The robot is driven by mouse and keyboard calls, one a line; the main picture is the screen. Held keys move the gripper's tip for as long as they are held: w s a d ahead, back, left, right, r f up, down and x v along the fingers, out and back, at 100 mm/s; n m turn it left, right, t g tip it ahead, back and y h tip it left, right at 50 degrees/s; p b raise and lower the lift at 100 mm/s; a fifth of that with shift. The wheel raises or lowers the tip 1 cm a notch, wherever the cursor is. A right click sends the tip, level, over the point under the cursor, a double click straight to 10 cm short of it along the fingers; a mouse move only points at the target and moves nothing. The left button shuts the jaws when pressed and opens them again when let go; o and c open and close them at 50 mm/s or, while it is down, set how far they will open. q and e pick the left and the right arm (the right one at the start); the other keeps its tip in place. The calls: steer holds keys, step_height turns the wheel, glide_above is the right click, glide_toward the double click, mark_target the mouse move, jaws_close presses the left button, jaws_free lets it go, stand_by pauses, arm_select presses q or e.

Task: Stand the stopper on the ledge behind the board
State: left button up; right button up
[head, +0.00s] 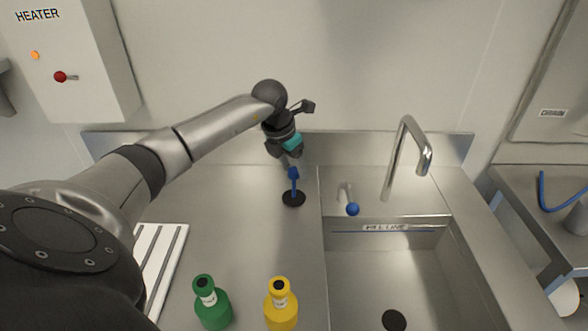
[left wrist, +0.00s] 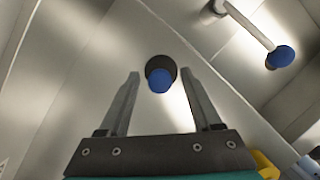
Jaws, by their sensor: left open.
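The stopper (head: 293,197) stands upright on the steel counter left of the sink, a black disc with a blue handle. In the left wrist view the stopper (left wrist: 160,80) shows from above, its blue top between and just beyond the fingertips. My left gripper (head: 290,163) is open and empty, pointing down just above the handle. The white grooved board (head: 160,258) lies at the left, partly hidden by my left arm. The area behind the board is covered by that arm, so I cannot make out the ledge. My right gripper is not in view.
A green bottle (head: 211,305) and a yellow bottle (head: 281,306) stand at the front. The sink (head: 385,270) with a tall faucet (head: 397,165) and a blue-tipped lever (head: 351,207) is at the right. A steel backsplash (head: 345,148) runs along the wall.

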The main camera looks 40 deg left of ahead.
arm_select(q)
steer(key=v, duration=1.1)
steer(key=shift+r+p, duration=0.2)
steer(key=shift+p, duration=0.1)
steer(key=shift+s+a, duration=0.1)
